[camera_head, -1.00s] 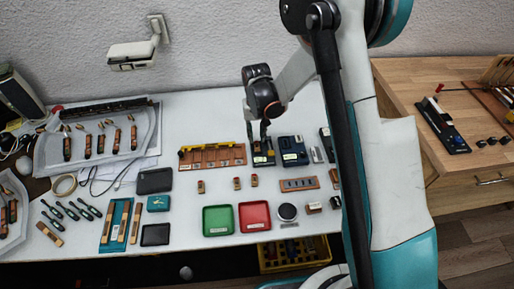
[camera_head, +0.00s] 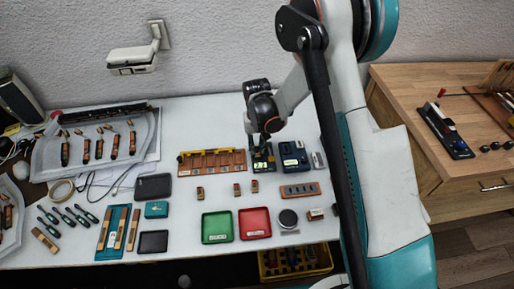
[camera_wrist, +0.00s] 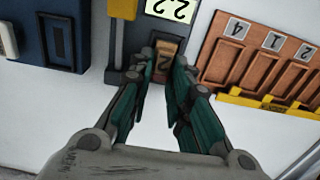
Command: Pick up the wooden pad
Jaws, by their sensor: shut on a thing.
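A small wooden pad (camera_wrist: 166,62) marked "2" shows in the wrist view between the two green-padded fingers of my gripper (camera_wrist: 168,80). My gripper is shut on it. The pad is at a dark gauge (camera_wrist: 141,40) with a lit display (camera_wrist: 172,9) reading 2.2. I cannot tell whether the pad still touches the gauge. In the head view my gripper (camera_head: 264,138) is above the back of the gauge (camera_head: 262,160), and the pad is too small to make out there.
A wooden rack (camera_head: 212,162) with numbered slots and a yellow edge stands left of the gauge. A dark blue device (camera_head: 293,157) stands close on its right. Several small wooden blocks, a green tray (camera_head: 217,227) and a red tray (camera_head: 254,223) lie in front.

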